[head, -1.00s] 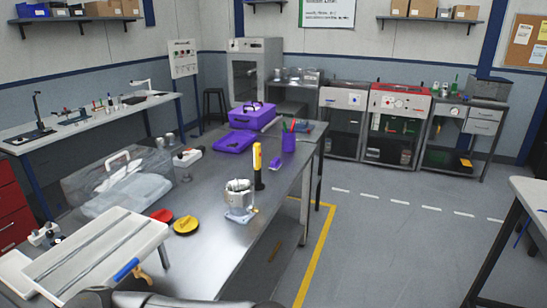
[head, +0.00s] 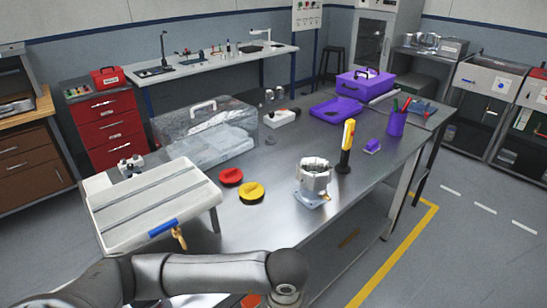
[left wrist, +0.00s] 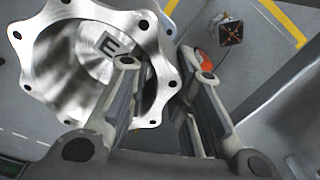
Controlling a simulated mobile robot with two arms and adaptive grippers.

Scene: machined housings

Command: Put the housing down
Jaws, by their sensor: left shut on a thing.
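A silvery machined housing (left wrist: 60,60) with a scalloped, bolt-holed flange and a letter E inside its bore fills the left of the left wrist view. My left gripper (left wrist: 168,68) is shut on its rim, with one finger in the bore and the other outside the wall. Grey floor shows beyond it. In the head view only my left arm crosses the bottom; its gripper and the held housing are out of frame. Another metal housing (head: 313,180) stands upright on the steel table (head: 280,220). My right gripper is in neither view.
A yellow-black tool (head: 346,147) stands behind the table housing. Red (head: 231,176) and yellow (head: 251,192) discs lie left of it. A white slatted board (head: 150,205), a clear case (head: 205,130) and a purple toolbox (head: 365,83) also occupy the table. The near right tabletop is bare.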

